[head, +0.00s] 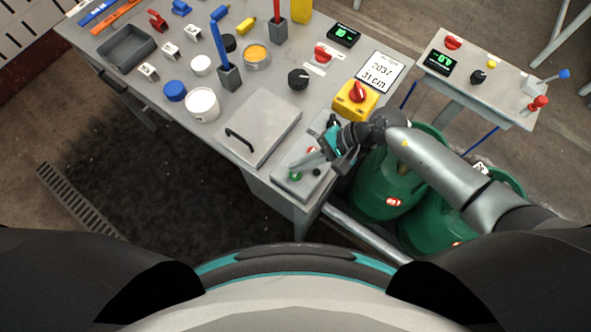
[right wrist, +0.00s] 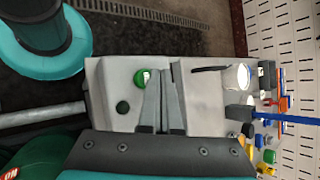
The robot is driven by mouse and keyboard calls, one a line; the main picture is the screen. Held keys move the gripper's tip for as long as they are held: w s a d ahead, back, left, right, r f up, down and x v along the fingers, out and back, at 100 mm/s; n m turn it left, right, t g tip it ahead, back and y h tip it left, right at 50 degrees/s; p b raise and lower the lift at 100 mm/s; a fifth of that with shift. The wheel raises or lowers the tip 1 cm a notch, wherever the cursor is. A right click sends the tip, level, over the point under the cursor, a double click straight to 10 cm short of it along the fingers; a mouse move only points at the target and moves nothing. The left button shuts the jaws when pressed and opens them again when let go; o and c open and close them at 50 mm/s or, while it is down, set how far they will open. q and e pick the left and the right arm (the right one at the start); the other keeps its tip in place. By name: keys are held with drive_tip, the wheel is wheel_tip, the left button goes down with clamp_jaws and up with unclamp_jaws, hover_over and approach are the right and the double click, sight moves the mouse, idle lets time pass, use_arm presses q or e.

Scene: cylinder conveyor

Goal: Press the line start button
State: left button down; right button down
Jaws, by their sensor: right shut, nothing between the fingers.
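A grey button box (head: 287,187) sits at the table's near right corner. It carries a green button (head: 295,176), a black button (head: 316,172) and a red one (head: 311,150). My right gripper (head: 297,168) is shut and empty, its fingertips low over the box close to the green button. In the right wrist view the green button (right wrist: 140,78), with a small white mark, shows just left of the fingertips (right wrist: 165,72). The black button (right wrist: 122,107) is clear of them. I cannot tell whether the fingertips touch the green button. My left gripper is out of view.
A grey lidded panel with a black handle (head: 262,125) lies beside the box. A yellow box with a red knob (head: 355,100) stands behind my right arm. White and blue pots stand further left. Green barrels (head: 385,185) stand below the arm. A side table (head: 480,65) is at right.

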drive_tip(key=shift+f, duration=0.1)
idle(0.7)
drive_tip(key=shift+f+b, duration=0.35)
drive_tip(key=shift+b, duration=0.35)
drive_tip(key=shift+f+b, duration=0.5)
drive_tip(key=shift+b, duration=0.1)
idle(0.5)
drive_tip(key=shift+r, duration=0.1)
drive_tip(key=shift+r+p, duration=0.55)
drive_tip(key=shift+r, duration=0.25)
drive_tip(key=shift+r+p, duration=1.7)
drive_tip(key=shift+r, duration=0.9)
drive_tip(key=shift+f, duration=0.1)
